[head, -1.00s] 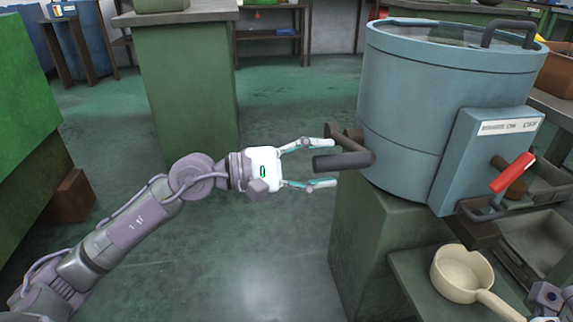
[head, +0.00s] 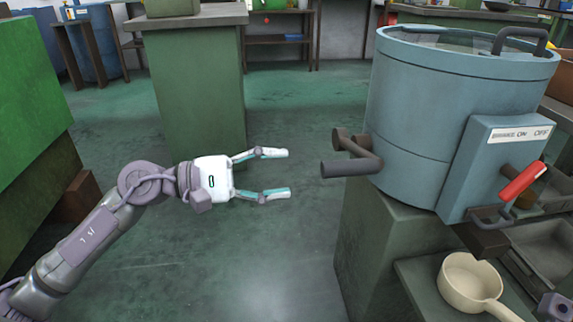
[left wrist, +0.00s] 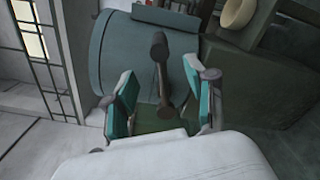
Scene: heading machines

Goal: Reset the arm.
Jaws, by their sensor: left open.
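My left gripper (head: 288,173) is open and empty in the head view, its fingers pointing right over the floor. A clear gap separates its fingertips from the dark handle (head: 350,167) on the side of the blue-grey round machine (head: 415,110). In the left wrist view the two teal-padded fingers (left wrist: 165,98) stand apart, and the handle (left wrist: 160,65) shows beyond and between them, with the machine (left wrist: 115,65) behind. At the head view's lower right corner a small piece of an arm shows, but my right gripper cannot be made out.
The machine stands on a green block (head: 385,250) and has a red-gripped lever (head: 522,181) beside a brake label. A cream pan (head: 468,280) sits on a lower green surface. A green cabinet (head: 198,90) stands behind my left arm. Open floor (head: 290,250) lies around the gripper.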

